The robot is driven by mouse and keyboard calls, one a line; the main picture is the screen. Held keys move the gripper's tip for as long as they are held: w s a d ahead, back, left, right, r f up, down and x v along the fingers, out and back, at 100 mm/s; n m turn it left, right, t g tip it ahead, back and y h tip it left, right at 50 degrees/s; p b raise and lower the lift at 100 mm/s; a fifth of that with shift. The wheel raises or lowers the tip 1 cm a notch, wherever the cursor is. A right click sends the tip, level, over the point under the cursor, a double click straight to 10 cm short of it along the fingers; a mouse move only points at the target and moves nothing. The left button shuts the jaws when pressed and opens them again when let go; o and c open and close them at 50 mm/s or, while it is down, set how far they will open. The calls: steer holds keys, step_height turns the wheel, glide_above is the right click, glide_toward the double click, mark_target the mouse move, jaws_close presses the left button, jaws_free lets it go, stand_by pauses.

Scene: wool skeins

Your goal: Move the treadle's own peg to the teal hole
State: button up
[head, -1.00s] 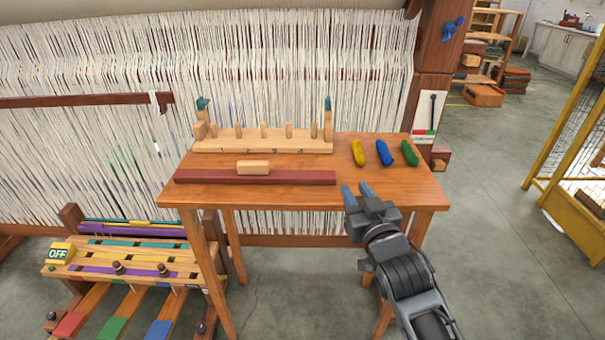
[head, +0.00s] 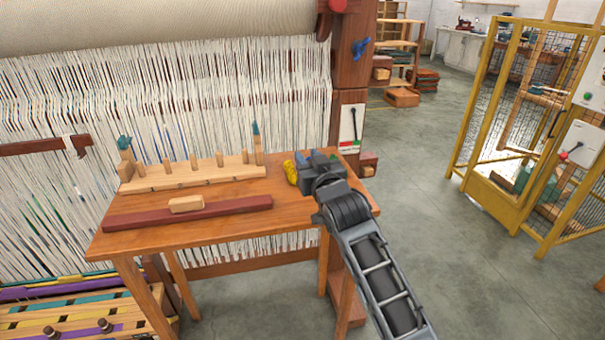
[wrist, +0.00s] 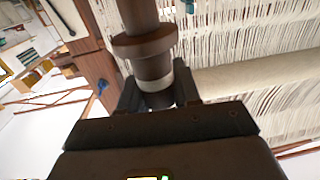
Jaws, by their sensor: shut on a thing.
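My gripper (head: 316,156) is over the right end of the wooden table in the head view, its back to the camera. In the wrist view its fingers are shut on a dark brown turned peg (wrist: 148,52) with a wide collar and a pale band low down. The peg is hidden in the head view. The treadle box (head: 30,322) is at the lower left, cut off by the picture edge, with teal, yellow and purple strips. Two dark pegs, one of them here (head: 104,325), stand on its purple strip. The teal strip (head: 75,301) shows only partly.
The table (head: 240,232) bears a peg rack (head: 190,180), a dark red bar (head: 145,217) with a wooden block (head: 186,204), and a yellow skein (head: 290,173). The loom stands behind. A yellow cage (head: 490,205) is at the right. Floor between is clear.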

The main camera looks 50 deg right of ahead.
steer(key=shift+w+d+f, duration=0.15)
steer(key=shift+w+f, duration=0.15)
steer(key=shift+f, duration=0.55)
steer(key=shift+w+d+f, duration=0.15)
steer(key=shift+w+f, duration=0.15)
steer(key=shift+f, duration=0.6)
steer(key=shift+w+d+f, duration=0.15)
steer(key=shift+w+f, duration=0.15)
steer(key=shift+f, duration=0.55)
steer(key=shift+f, duration=0.15)
steer(key=o, duration=1)
